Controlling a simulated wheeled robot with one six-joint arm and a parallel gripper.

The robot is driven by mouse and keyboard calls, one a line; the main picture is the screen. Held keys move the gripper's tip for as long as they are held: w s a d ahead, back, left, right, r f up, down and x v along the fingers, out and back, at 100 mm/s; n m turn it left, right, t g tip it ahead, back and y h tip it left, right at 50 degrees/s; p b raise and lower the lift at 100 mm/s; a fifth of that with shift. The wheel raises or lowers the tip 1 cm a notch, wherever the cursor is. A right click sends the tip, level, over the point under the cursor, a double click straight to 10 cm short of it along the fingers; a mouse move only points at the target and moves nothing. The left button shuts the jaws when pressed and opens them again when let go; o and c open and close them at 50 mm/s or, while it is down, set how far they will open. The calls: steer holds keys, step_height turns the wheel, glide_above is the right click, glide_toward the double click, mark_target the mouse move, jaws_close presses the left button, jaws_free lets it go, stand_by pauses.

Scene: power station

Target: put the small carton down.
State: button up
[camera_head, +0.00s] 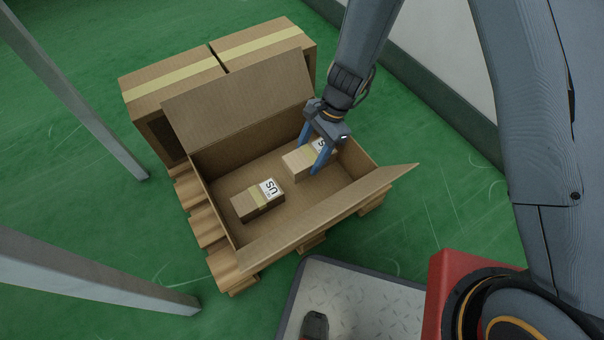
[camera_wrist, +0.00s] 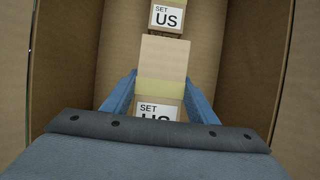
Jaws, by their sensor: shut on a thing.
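The small carton (camera_head: 297,161) is brown with a tape band and a white label. My gripper (camera_head: 310,160) is shut on it, with a blue finger on each side, inside the large open box (camera_head: 230,153). In the wrist view the carton (camera_wrist: 163,60) sits between the fingers of my gripper (camera_wrist: 160,90), its label partly cut off by the gripper body. I cannot tell whether its underside touches the box floor. A second small carton (camera_head: 243,206) with a like label lies in the box to the left; it also shows in the wrist view (camera_wrist: 170,18).
The open box rests on a wooden pallet (camera_head: 207,228) with its flaps spread out. Two closed taped cartons (camera_head: 180,85) stand behind it. Grey metal posts (camera_head: 75,90) stand at the left. Bare box floor shows between the two small cartons.

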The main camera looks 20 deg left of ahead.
step_height(320, 180, down, 7)
steer(key=b, duration=0.3)
steer(key=shift+r, duration=0.1)
steer(key=o, duration=1.3)
